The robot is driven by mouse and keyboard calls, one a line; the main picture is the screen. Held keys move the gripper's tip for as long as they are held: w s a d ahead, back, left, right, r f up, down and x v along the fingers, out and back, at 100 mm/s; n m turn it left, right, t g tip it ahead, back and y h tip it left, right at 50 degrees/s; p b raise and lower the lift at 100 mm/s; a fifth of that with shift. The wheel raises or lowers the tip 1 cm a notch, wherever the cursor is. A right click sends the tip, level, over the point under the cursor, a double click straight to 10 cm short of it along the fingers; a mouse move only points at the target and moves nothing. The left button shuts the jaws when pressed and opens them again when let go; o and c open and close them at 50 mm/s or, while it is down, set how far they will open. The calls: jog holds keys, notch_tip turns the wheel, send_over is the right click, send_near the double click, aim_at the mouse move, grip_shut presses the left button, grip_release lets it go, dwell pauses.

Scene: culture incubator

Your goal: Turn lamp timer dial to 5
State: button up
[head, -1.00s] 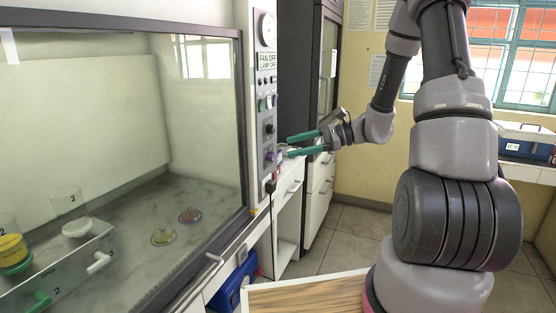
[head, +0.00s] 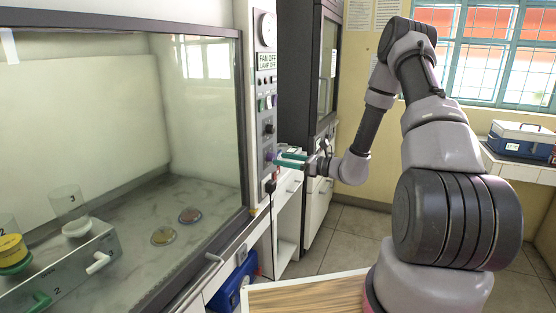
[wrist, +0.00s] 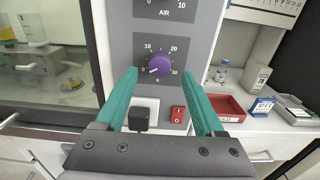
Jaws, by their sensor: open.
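A purple dial (wrist: 159,65) sits on the grey front panel, with a printed scale of 0, 10, 20 and 30 around it. A small pale mark shows at its lower left, near the 0 side; its exact setting is too small to read. My gripper (wrist: 160,74) is open, with one green finger on each side of the dial in the wrist picture. I cannot tell whether the fingers touch it. In the head view my gripper (head: 275,159) points left at the panel (head: 265,110), with its tips close to the panel's face.
Below the dial are a red rocker switch (wrist: 178,114) and a black plug (wrist: 139,117). Another dial, marked AIR (wrist: 164,13), is above. A red tray (wrist: 226,107) lies at right. The glass-fronted cabinet (head: 130,130) stands to the left.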

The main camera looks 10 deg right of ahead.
aim_at(271, 157)
jog(key=shift+x, duration=1.45)
grip_shut()
jog(key=shift+m, duration=3.9)
